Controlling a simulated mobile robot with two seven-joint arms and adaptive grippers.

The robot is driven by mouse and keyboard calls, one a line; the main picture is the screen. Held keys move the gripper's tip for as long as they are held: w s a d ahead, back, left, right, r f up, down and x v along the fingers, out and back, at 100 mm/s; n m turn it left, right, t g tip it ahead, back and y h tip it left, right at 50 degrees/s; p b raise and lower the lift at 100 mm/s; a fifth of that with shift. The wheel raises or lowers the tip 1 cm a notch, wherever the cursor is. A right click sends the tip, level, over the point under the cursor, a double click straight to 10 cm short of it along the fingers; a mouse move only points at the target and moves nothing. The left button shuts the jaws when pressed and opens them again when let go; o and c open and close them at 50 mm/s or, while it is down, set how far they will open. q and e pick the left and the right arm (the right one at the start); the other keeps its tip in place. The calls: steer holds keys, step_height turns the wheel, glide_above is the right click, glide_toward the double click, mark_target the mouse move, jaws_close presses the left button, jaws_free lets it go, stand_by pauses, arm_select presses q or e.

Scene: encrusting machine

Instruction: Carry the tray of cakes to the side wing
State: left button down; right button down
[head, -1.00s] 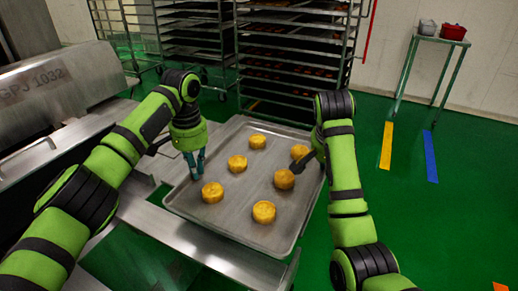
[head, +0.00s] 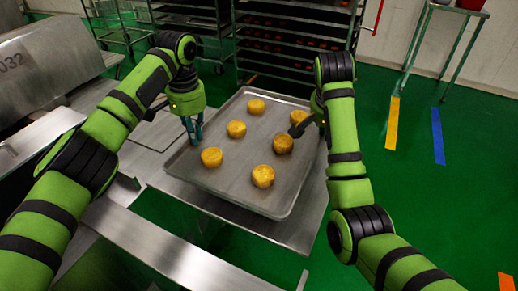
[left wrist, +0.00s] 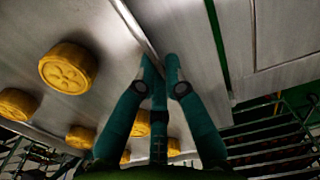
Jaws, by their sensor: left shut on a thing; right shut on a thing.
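The metal tray (head: 215,185) holds several round golden cakes, such as the near one (head: 263,176). It is over a metal surface (head: 300,228) beside the machine; I cannot tell whether it touches that surface. My left gripper (head: 195,147) is shut on the tray's left rim. In the left wrist view the teal fingers of my left gripper (left wrist: 160,62) close on the rim (left wrist: 135,28), with cakes (left wrist: 68,68) to the left. My right gripper (head: 296,131) is at the tray's right side, shut on its rim; its fingertips are partly hidden by the arm.
A rack (head: 300,32) with several loaded shelves stands behind the tray. The grey machine (head: 45,65) is at the left. A small stand (head: 448,12) is at the back right. Green floor (head: 420,200) is open on the right.

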mark_target(322, 153)
arm_select(q)
steer(key=shift+s+r, duration=0.15)
steer(key=shift+r, duration=0.05)
arm_select(e)
steer(key=shift+s+r, duration=0.15)
arm_select(q)
steer(key=shift+f, duration=0.15)
